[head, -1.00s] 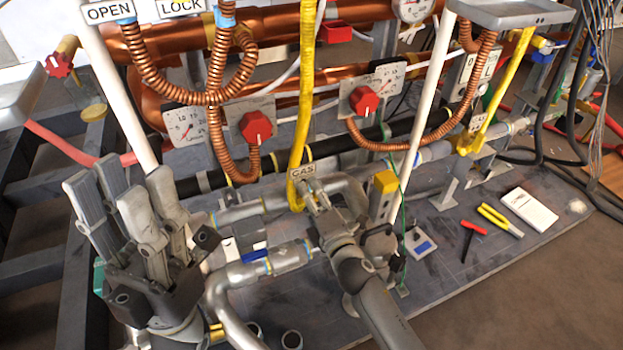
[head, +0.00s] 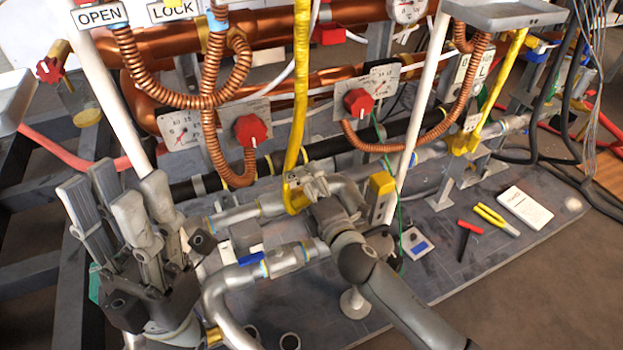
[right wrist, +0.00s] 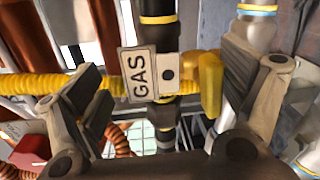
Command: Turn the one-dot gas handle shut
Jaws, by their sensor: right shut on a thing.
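The gas handle is yellow, with a white GAS tag (right wrist: 139,75) and a plate with one black dot (right wrist: 168,74) in the right wrist view. Its yellow end (right wrist: 210,84) lies against the right-hand finger there. My right gripper (right wrist: 165,95) is shut on this handle, one finger at each side of tag and handle. In the head view my right gripper (head: 312,188) sits at the foot of the yellow hose and hides most of the handle. My left gripper (head: 118,195) is open and empty, fingers up, at the lower left, away from the handle.
Red knobs (head: 251,130) and gauges (head: 180,129) stand behind, with coiled copper hoses (head: 208,150) in front. A white post (head: 415,110) rises right of my right gripper.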

